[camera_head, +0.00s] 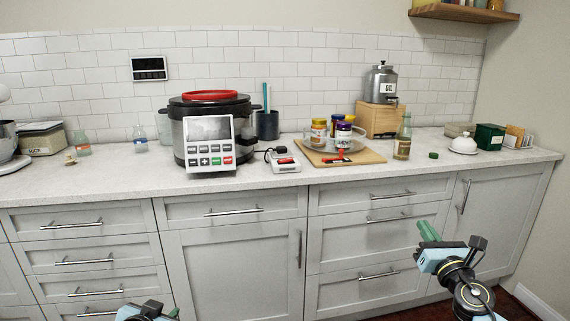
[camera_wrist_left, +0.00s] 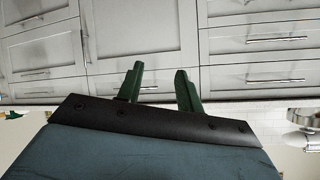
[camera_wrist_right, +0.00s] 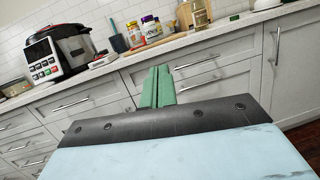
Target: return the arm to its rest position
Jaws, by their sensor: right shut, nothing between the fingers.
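My right gripper (camera_head: 429,234) is in front of the lower cabinets at the right of the head view, below the counter edge. Its green fingers are together and empty in the right wrist view (camera_wrist_right: 158,86).
Cabinet handles (camera_head: 233,211) stick out below the counter. The space before the cabinets between my arms is clear.

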